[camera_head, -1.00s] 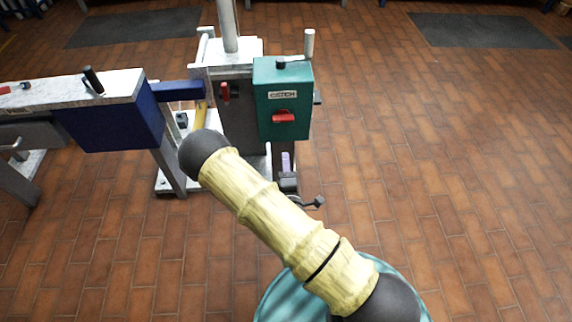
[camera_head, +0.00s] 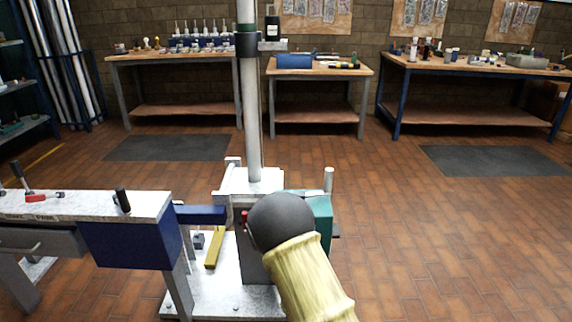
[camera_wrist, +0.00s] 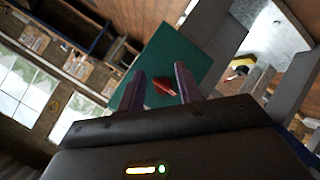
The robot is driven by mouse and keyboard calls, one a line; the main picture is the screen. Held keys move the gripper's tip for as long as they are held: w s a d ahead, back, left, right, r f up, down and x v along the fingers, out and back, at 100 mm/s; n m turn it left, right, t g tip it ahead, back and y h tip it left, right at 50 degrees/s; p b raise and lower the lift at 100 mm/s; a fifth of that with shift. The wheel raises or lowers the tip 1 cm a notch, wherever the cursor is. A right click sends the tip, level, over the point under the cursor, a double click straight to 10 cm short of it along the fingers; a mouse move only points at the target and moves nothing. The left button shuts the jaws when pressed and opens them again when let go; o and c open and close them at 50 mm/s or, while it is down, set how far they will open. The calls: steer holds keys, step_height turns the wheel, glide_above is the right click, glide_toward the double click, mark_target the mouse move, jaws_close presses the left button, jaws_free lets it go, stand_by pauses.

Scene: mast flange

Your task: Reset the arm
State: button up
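My gripper (camera_wrist: 160,83) shows in the wrist view with its two dark fingers spread apart and nothing held between them. Beyond the fingertips is the teal catch box (camera_wrist: 196,62) with its red handle (camera_wrist: 163,87), which appears in the gap between the fingers. I cannot tell how far the handle is from the fingers. In the head view my arm, with a yellowish sleeve and dark joint, covers most of the teal box (camera_head: 322,222). The gripper itself is hidden in the head view.
A grey mast (camera_head: 251,110) rises from a white base plate (camera_head: 225,285). A bench with a blue end block (camera_head: 130,245) stands on the left. Workbenches (camera_head: 318,70) line the back wall. The brick floor on the right (camera_head: 450,240) is clear.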

steer(key=s+d+r+m+g+y, duration=0.1)
steer(key=s+d+r+m+g, duration=0.15)
steer(key=s+r, duration=0.3)
steer(key=s+d+r+m+g+y+p, duration=0.1)
steer(key=s+d+r+m+g, duration=0.15)
steer(key=s+r, duration=0.3)
steer(key=s+d+r+m+g+y, duration=0.1)
steer(key=s+r+m+g, duration=0.25)
steer(key=s+r, duration=0.2)
step_height(320, 180, up, 34)
steer(key=p, duration=3.4)
steer(key=shift+w+d+f+n, duration=0.1)
steer(key=shift+f+n, duration=0.05)
steer(key=shift+n, duration=0.1)
